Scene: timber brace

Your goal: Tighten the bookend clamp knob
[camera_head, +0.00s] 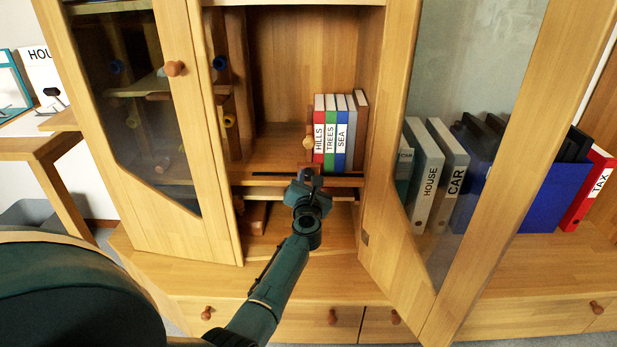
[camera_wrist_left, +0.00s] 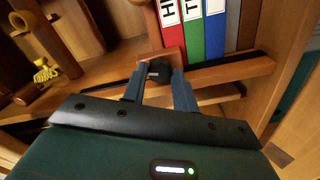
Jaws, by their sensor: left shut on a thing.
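My left gripper (camera_head: 309,180) reaches in from below to the front edge of the cabinet shelf, just below the row of books. In the left wrist view its two blue-grey fingers (camera_wrist_left: 160,88) stand on either side of a small dark clamp knob (camera_wrist_left: 157,70) and are shut on it. The knob sits at the front of a reddish-brown wooden bookend base (camera_wrist_left: 174,56) under the books. In the head view the gripper hides the knob. A pale rounded wooden piece (camera_head: 307,142) stands at the left end of the books. My right gripper is not in view.
Books marked HILLS, TREES and SEA (camera_head: 330,140) stand upright on the shelf. The right glass door (camera_head: 480,120) stands open beside my arm. A left glass door (camera_head: 150,110) with a round knob flanks the opening. Drawers (camera_head: 320,320) lie below. The shelf left of the books is largely clear.

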